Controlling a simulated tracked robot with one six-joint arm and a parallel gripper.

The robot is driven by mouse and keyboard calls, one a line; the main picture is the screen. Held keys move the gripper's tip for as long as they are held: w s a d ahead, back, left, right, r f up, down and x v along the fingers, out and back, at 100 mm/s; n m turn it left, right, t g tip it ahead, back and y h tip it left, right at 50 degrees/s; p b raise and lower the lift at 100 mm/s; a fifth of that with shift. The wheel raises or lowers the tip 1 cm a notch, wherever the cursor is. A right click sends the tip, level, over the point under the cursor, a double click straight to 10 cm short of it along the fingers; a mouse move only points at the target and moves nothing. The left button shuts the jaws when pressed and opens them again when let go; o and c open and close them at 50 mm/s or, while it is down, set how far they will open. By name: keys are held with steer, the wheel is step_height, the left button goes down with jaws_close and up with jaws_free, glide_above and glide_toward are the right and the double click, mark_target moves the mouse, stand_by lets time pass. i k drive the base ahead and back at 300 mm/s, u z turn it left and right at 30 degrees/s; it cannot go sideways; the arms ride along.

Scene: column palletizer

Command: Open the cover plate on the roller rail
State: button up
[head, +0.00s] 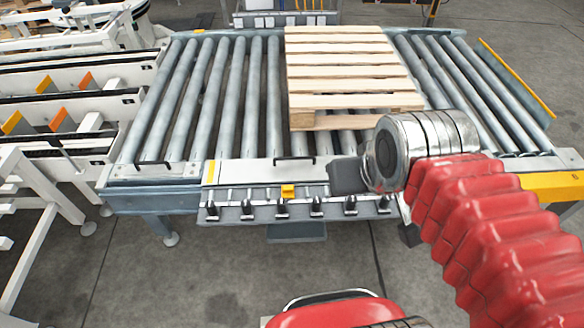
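The roller rail is the front side of a conveyor of grey rollers (236,95). A pale cover plate (245,172) lies flat along this rail in the middle, with a dark bar handle (294,159) on its far edge. It looks closed; its right end is hidden behind my gripper. Another pale section with a dark handle (153,163) lies further left. My gripper (345,177), a dark grey block beyond the silver wrist, is just right of the middle handle, seemingly apart from it. Its fingers cannot be made out.
A wooden pallet (340,60) sits on the rollers behind the rail. A ledge with several dark knobs (282,209) and a yellow tag (288,190) runs along the front. White frames (60,110) stand left. Floor in front is clear.

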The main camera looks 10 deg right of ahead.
mark_target(294, 169)
steer(key=u, duration=0.55)
steer(key=k, duration=1.35)
steer(key=i, duration=1.25)
steer(key=u, duration=0.55)
steer(key=i, duration=0.55)
steer(key=u, duration=0.35)
